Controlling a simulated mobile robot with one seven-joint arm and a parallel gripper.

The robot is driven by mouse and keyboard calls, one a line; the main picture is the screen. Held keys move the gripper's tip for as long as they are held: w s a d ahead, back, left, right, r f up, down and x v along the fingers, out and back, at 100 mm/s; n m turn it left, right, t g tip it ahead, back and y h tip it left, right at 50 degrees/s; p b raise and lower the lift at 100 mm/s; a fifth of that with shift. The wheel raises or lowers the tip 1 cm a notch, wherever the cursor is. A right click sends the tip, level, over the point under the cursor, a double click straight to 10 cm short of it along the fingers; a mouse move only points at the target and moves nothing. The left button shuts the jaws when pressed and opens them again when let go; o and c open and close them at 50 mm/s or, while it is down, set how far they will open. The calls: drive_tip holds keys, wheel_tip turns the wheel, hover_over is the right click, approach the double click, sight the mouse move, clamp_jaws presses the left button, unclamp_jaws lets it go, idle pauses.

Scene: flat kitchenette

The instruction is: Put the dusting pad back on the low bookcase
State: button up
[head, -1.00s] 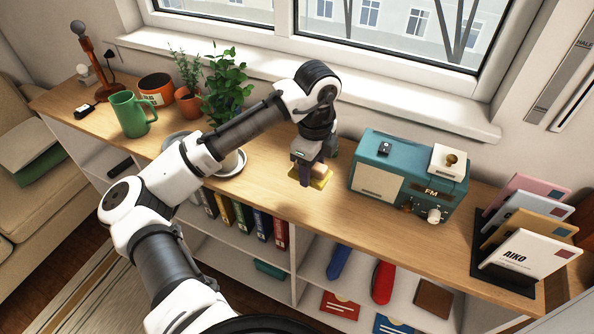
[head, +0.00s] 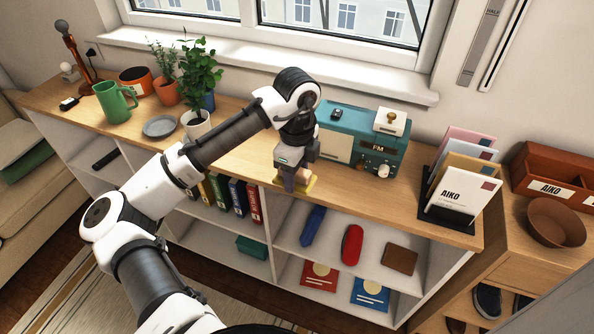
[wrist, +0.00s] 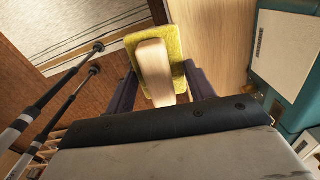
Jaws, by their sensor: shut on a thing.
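The dusting pad is a yellow pad (head: 312,184) with a pale wooden handle. It also shows in the wrist view, where both the yellow pad (wrist: 138,42) and the handle (wrist: 154,66) are clear. My gripper (head: 294,172) is shut on the pad, with one dark finger on each side in the wrist view (wrist: 162,88). The low bookcase (head: 240,160) has a light wood top and open white shelves. The pad shows at the top's front edge, left of and in front of the radio. I cannot tell its exact height above the top.
A teal radio (head: 358,145) stands behind and right of the pad. A letter rack (head: 455,190) is at the right end. A potted plant (head: 197,122), a grey plate (head: 160,126) and a green mug (head: 115,102) stand at left. Bare top lies between radio and rack.

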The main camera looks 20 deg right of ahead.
drive_tip(key=w+a+f+n, duration=0.2)
drive_tip(key=a+f+n, duration=0.7)
drive_tip(key=f+n, duration=0.4)
drive_tip(key=w+a+f+n, duration=0.2)
drive_tip(key=a+f+n, duration=0.7)
drive_tip(key=f+n, duration=0.5)
drive_tip(key=shift+w+a+f+n, duration=0.15)
drive_tip(key=shift+a+f+n, duration=0.2)
drive_tip(key=shift+f, duration=1.05)
drive_tip(key=shift+a, duration=0.1)
